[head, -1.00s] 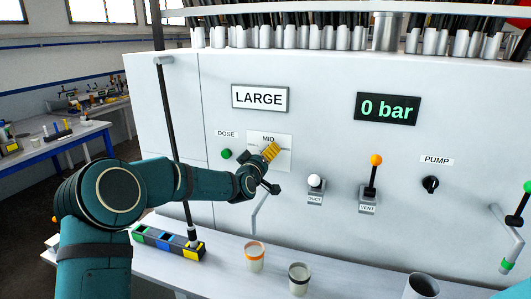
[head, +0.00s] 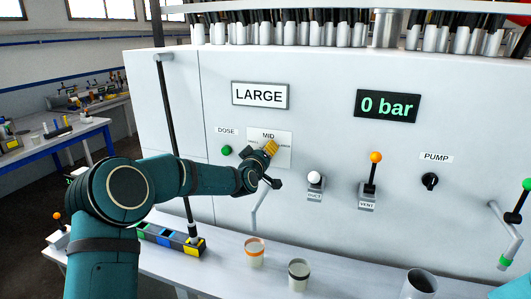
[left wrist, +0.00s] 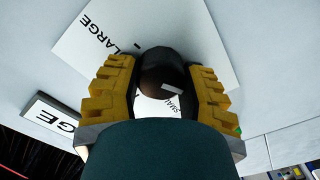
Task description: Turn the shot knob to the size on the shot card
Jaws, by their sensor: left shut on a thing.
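The shot card (head: 259,95) on the white panel reads LARGE. Below it, a pale dial plate (head: 284,137) shows MID at its top. In the left wrist view, the plate (left wrist: 90,50) shows LARGE at upper left and part of SMALL near the middle. My left gripper (head: 271,147), with yellow fingers, is shut on the dark shot knob (left wrist: 158,65) in front of the plate. The fingers sit on either side of it. The knob bears a short white mark (left wrist: 172,89); its exact setting cannot be told. The right gripper is out of view.
A green DOSE button (head: 227,150) is left of the plate. A white-knobbed duct lever (head: 315,178), an orange-knobbed VENT lever (head: 374,170) and a PUMP knob (head: 430,181) are to the right. Cups (head: 254,253) stand on the bench below. The display (head: 387,107) reads 0 bar.

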